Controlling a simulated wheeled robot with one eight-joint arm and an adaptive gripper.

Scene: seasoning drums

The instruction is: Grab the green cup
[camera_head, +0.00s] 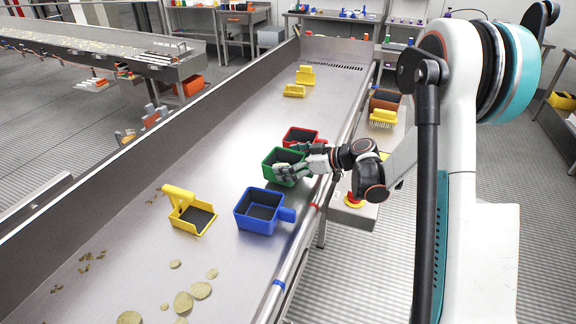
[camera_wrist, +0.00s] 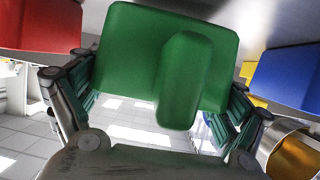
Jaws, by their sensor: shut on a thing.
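The green cup (camera_head: 278,159) is a square open container on the metal conveyor surface, between a red one and a blue one. In the wrist view its green wall and handle (camera_wrist: 183,80) fill the middle. My gripper (camera_head: 296,162) reaches in from the right over the conveyor edge. In the wrist view my gripper's fingers (camera_wrist: 160,95) lie on both sides of the green handle and are shut on the cup. The far sides of the cup are hidden in the wrist view.
A red cup (camera_head: 301,133) stands close behind the green one. A blue cup (camera_head: 258,212) stands in front of it. A yellow scoop (camera_head: 190,214) lies to the left, and yellow items (camera_head: 305,76) lie farther back. Chips (camera_head: 184,301) are scattered at the near end.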

